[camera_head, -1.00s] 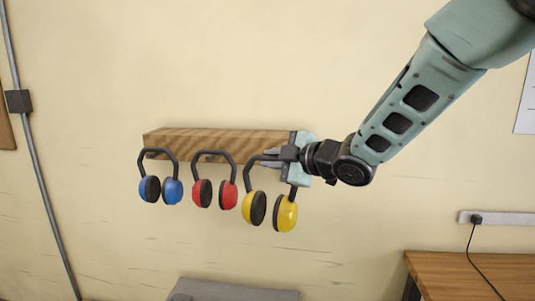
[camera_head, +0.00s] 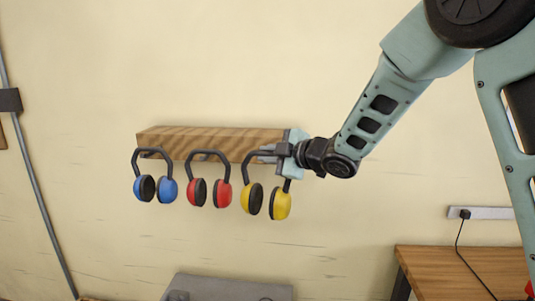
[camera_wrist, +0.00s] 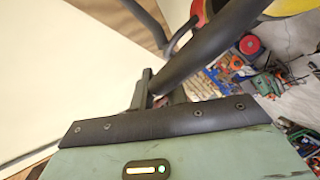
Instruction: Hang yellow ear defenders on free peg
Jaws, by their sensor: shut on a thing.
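The yellow ear defenders (camera_head: 280,205) hang with cups down at the right end of the wooden peg board (camera_head: 205,141). My gripper (camera_head: 270,153) is shut on their black headband, at the board's right end. In the wrist view the dark headband (camera_wrist: 205,50) runs between the fingers (camera_wrist: 148,95), and a yellow cup edge shows at the top (camera_wrist: 290,6). Whether a peg passes under the headband is hidden by my gripper. Blue ear defenders (camera_head: 168,190) and red ear defenders (camera_head: 222,194) hang from the board to the left.
A grey cabinet top (camera_head: 230,287) is below the board. A wooden table (camera_head: 465,268) stands at the lower right, with a power strip (camera_head: 490,213) above it. A conduit (camera_head: 45,200) runs down the left wall. The wall above the board is clear.

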